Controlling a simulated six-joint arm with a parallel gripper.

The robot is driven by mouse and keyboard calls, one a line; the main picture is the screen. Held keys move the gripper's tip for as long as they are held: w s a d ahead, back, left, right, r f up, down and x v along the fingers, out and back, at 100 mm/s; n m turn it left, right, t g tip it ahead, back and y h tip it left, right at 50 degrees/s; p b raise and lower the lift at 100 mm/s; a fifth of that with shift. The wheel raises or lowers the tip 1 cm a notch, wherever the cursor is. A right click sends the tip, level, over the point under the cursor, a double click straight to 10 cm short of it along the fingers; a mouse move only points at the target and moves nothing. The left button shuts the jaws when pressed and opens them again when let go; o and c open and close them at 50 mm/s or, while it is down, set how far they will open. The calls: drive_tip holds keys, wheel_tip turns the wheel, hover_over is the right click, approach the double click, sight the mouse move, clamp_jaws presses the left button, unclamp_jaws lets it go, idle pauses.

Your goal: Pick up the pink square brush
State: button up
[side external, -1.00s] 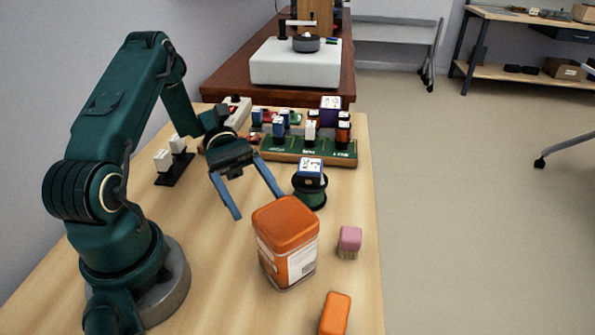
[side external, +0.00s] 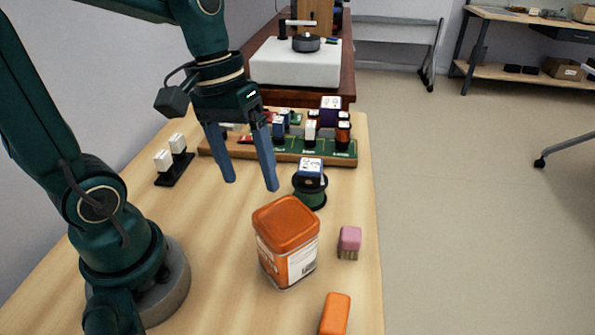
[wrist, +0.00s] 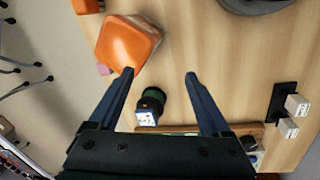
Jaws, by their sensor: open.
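The pink square brush (side external: 349,241) stands on the table near its right edge, pink block on top and bristles below, just right of the orange tin. In the wrist view only a small pink part of the brush (wrist: 103,69) shows beside the tin. My gripper (side external: 252,186) is open and empty, its blue fingers pointing down above the table, left of and behind the brush. In the wrist view my gripper (wrist: 160,74) has its fingers wide apart, with bare table between the tips.
The large orange tin (side external: 286,243) stands between my gripper and the brush. A green spool (side external: 311,195) with a blue-and-white block stands behind it. An orange block (side external: 335,314) lies in front. A board of components (side external: 330,152) is at the back.

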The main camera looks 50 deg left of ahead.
drive_tip(key=s+d+r+m+t+y, duration=0.1)
drive_tip(key=s+r+m+t+y, duration=0.15)
drive_tip(key=m+t, duration=0.25)
drive_tip(key=w+d+r+n+t+h, duration=0.3)
drive_tip(key=w+r+t, duration=0.5)
drive_tip(key=w+r, duration=0.7)
drive_tip(key=w+a+r+n+t+y, duration=0.2)
drive_tip(key=w+r+n+y, duration=0.3)
drive_tip(key=w+n, duration=0.3)
drive_tip(key=n+g+y, duration=0.3)
drive_tip(key=g+y, duration=0.4)
drive_tip(key=g, duration=0.2)
hover_over(353, 239)
drive_tip(key=w+a, duration=0.5)
drive_tip(key=w, duration=0.2)
wheel_tip(353, 239, down, 24)
drive_tip(key=s+d+f+m, duration=0.1)
drive_tip(key=s+f, duration=0.1)
drive_tip(key=f, duration=0.1)
drive_tip(key=s+d+f+m, duration=0.1)
drive_tip(key=s+d+f, duration=0.1)
drive_tip(key=f, duration=0.1)
drive_tip(key=s+d+f+m+y, duration=0.1)
drive_tip(key=s+d+f, duration=0.1)
drive_tip(key=s+f, duration=0.1)
drive_tip(key=shift+d+f, duration=0.1)
drive_tip(key=shift+f, duration=0.4)
drive_tip(key=shift+x, duration=2.4)
